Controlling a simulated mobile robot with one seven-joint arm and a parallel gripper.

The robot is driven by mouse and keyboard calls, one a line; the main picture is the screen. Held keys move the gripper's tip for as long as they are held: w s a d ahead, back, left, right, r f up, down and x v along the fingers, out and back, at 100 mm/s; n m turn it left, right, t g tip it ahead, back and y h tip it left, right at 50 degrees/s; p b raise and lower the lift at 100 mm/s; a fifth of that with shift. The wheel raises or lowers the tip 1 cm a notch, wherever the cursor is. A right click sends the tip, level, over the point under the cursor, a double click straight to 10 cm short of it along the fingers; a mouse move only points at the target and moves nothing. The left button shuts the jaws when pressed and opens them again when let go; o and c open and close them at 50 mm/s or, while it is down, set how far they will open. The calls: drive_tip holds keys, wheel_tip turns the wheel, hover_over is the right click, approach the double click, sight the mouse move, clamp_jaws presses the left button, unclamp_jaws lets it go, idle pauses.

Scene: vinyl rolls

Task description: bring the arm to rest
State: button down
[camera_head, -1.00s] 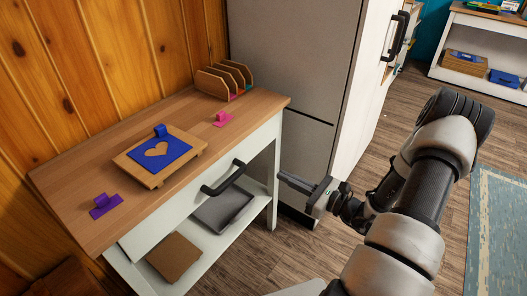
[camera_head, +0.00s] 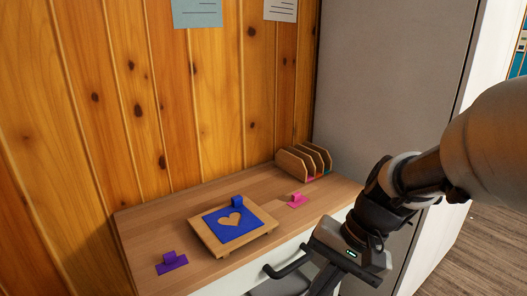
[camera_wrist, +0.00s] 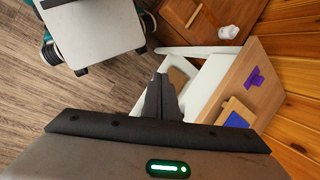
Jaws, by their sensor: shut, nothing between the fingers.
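My gripper (camera_head: 326,282) is in the lower right of the head view, in front of the cabinet, with its fingertips near the bottom edge. In the wrist view its fingers (camera_wrist: 160,98) are together with nothing between them. The arm reaches in from the right edge of the head view. The gripper looks close to the dark drawer handle (camera_head: 288,262); I cannot tell the gap.
A tall grey cabinet (camera_head: 385,70) stands right.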

drive_tip(key=s+d+r+n+t+h+p, duration=0.1)
drive_tip(key=r+t+p, duration=0.1)
drive_tip(key=r+p, duration=0.5)
drive_tip(key=s+d+r+n+t+h+p, duration=0.1)
drive_tip(key=r+p, duration=0.6)
drive_tip(key=r, duration=0.7)
drive_tip(key=s+d+r+n+t+h+p, duration=0.1)
drive_tip(key=d+r+n+t+h+p, duration=0.1)
drive_tip(key=r+p, duration=0.6)
wheel_tip(320, 180, up, 3)
drive_tip(key=shift+s+d+f+n+t+h, duration=0.2)
drive_tip(key=shift+s+d+n+t+h, duration=0.1)
drive_tip(key=shift+n+t, duration=0.2)
drive_tip(key=shift+a, duration=0.1)
